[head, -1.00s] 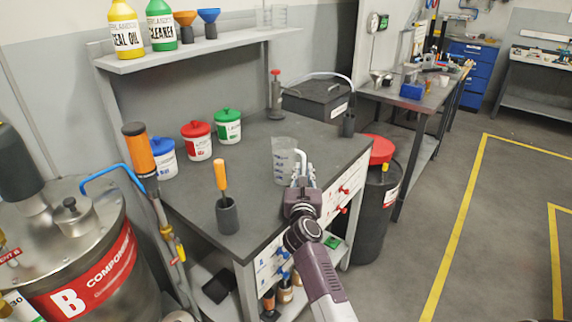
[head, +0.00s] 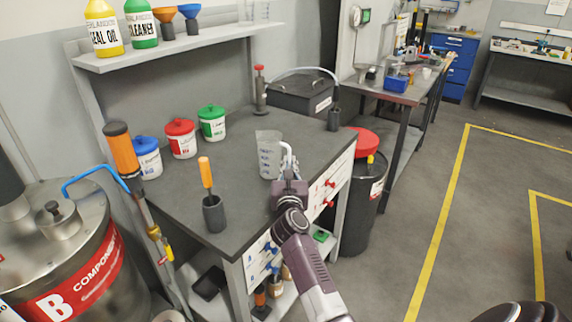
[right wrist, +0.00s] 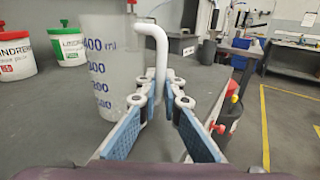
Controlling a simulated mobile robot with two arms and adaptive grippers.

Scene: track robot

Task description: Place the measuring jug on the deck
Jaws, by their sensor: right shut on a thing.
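The measuring jug (head: 268,157) is clear with blue markings and a white handle. It stands upright on the dark workbench top (head: 245,185), near its right edge. My right gripper (head: 289,170) is shut on the jug's handle from the near side. In the right wrist view, the jug (right wrist: 110,75) is left of the fingertips (right wrist: 160,88), which are around the lower part of the white handle (right wrist: 154,45). My left gripper is not in view. I cannot tell which surface is the deck.
An orange-handled tool stands in a dark holder (head: 214,213) left of the jug. Several lidded tubs, including a red-lidded one (head: 181,140), stand behind. A red-lidded bin (head: 362,190) is beside the bench's right side. Open floor (head: 425,200) lies to the right.

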